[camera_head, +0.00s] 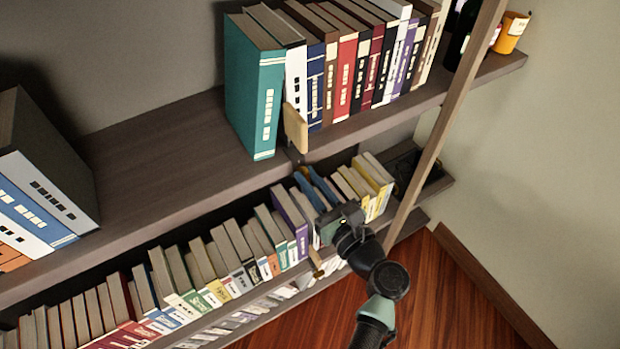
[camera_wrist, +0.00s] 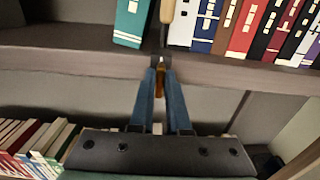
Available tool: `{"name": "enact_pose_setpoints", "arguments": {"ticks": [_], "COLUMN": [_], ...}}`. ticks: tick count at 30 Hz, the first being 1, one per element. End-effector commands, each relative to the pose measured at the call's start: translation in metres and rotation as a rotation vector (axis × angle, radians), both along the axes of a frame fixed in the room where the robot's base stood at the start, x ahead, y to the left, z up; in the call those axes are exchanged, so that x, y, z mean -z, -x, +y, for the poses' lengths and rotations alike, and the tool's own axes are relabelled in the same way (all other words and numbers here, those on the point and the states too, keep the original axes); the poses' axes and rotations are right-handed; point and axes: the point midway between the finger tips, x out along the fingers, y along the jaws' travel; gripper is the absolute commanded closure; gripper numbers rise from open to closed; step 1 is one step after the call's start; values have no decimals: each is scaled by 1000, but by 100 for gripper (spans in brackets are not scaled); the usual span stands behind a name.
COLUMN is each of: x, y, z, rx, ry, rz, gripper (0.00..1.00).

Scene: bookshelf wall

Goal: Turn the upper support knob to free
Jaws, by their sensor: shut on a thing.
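The upper support is a tan wooden piece (camera_head: 295,128) standing at the front edge of the upper shelf, beside the teal book. Its lower end also shows at the top of the wrist view (camera_wrist: 167,11). The upper support knob (camera_wrist: 159,78) shows as a small orange-brown part between my fingers, just below the shelf edge, under a dark fitting. My gripper (camera_wrist: 160,72) is shut on the knob, with its two blue fingers on either side. In the head view my gripper (camera_head: 308,176) reaches up to the shelf edge from below. The fingers hide much of the knob, and its turn position cannot be told.
A lower shelf row of books lies close beneath my gripper. A slanted wooden post (camera_head: 440,125) stands to the right.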

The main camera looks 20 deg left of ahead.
Motion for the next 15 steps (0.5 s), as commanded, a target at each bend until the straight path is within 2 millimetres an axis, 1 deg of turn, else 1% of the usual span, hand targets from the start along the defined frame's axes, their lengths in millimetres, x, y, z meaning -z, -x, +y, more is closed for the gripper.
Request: {"name": "enact_pose_setpoints", "arguments": {"ticks": [8, 15], "x": [3, 4], "y": [0, 1], "z": [0, 1], "rx": [1, 0], "ry": [69, 191], "rz": [-87, -243], "gripper": [100, 100]}}
